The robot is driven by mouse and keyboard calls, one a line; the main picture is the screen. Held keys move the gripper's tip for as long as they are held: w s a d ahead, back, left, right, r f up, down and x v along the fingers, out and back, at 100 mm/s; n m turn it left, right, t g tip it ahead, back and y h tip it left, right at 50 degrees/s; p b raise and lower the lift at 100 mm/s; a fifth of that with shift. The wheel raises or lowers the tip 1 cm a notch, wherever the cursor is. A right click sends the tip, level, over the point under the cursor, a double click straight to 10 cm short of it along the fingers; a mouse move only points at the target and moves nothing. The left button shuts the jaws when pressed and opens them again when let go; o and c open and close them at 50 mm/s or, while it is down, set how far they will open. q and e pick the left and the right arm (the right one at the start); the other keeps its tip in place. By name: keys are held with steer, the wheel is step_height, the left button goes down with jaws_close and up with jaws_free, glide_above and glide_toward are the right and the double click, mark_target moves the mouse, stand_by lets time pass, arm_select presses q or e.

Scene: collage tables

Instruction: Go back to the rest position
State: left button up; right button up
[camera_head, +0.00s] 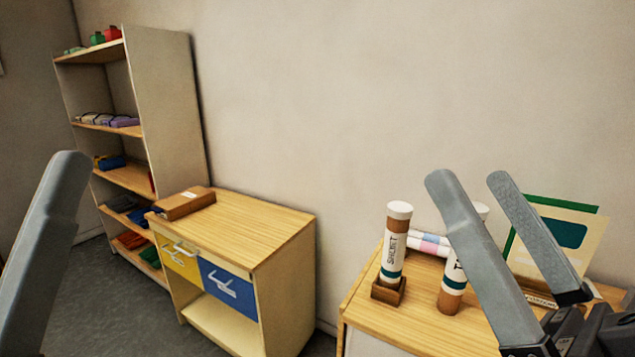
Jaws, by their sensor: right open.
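My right gripper (470,180) is at the right, its two grey fingers pointing up and apart, with nothing between them. It is in front of the right table (400,320) and covers part of what stands there. My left gripper (48,235) shows at the left edge as one grey finger. Its other finger is almost wholly out of view, so its opening is hidden. I see no object at the visible finger.
A tube labelled "SHORT" (394,245) stands upright in a wooden holder (388,291). Another tube (452,290) is partly behind my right fingers, near rolled items (428,243) and upright boards (570,235). A drawer cabinet (270,225) and a filled shelf (165,100) stand left.

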steer(key=s+d+r+t+h, duration=0.2)
steer(key=s+d+t+h, duration=0.1)
steer(key=s+d+h, duration=0.4)
step_height(320, 180, up, 38)
steer(key=w+a+p, duration=0.1)
steer(key=w+p, duration=0.1)
steer(key=p, duration=3.6)
steer(key=shift+w+a+r+m+h, duration=0.15)
steer(key=shift+w+m+h, duration=0.2)
steer(key=shift+m+h, duration=0.05)
